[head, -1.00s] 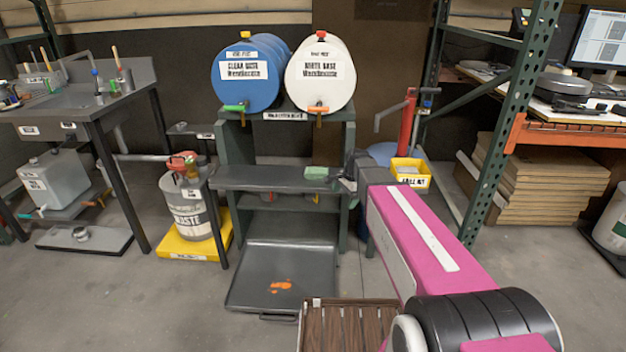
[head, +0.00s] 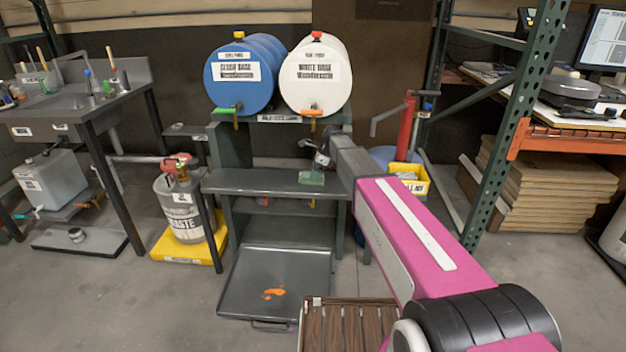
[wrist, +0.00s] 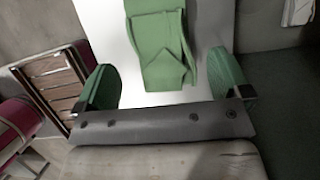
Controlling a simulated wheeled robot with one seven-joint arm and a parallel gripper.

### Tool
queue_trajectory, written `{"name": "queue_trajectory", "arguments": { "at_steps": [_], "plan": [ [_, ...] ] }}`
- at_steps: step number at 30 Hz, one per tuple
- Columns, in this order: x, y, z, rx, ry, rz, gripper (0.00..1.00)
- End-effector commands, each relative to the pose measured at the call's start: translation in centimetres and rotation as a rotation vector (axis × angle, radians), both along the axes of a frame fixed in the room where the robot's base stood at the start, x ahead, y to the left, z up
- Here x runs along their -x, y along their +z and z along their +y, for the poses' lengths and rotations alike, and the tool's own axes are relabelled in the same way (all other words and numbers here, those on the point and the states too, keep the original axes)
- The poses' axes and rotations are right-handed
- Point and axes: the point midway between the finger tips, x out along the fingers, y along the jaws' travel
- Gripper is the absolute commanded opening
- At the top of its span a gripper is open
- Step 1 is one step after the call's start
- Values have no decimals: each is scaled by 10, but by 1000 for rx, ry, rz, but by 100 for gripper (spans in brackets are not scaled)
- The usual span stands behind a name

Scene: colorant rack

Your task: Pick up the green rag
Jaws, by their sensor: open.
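The green rag (head: 311,178) lies folded on the right part of the dark rack's middle shelf (head: 255,182). In the wrist view the rag (wrist: 160,50) lies on a pale surface, ahead of my gripper and between the lines of its two fingers. My gripper (wrist: 165,78) is open and empty, with green fingers spread wider than the rag. In the head view my gripper (head: 318,158) is just above the rag, at the shelf's right end. The arm partly hides that end of the shelf.
A blue drum (head: 243,72) and a white drum (head: 316,75) with spigots lie above the shelf. A grey tray (head: 275,283) is below. A yellow bin (head: 408,180) and a green rack post (head: 510,125) stand right. A waste can (head: 180,205) stands left.

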Motion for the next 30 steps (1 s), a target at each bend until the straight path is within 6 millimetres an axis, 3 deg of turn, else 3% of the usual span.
{"name": "queue_trajectory", "arguments": {
  "at_steps": [7, 22, 23, 27, 30],
  "plan": [
    [-4, -30, 13, 0, 1, 1, 96],
    [-4, -34, 14, 0, 1, 0, 96],
    [-4, -34, 14, 0, 1, 0, 89],
    [-4, -33, 14, 0, 1, 0, 44],
    [-4, -33, 14, 0, 1, 0, 43]
  ]
}}
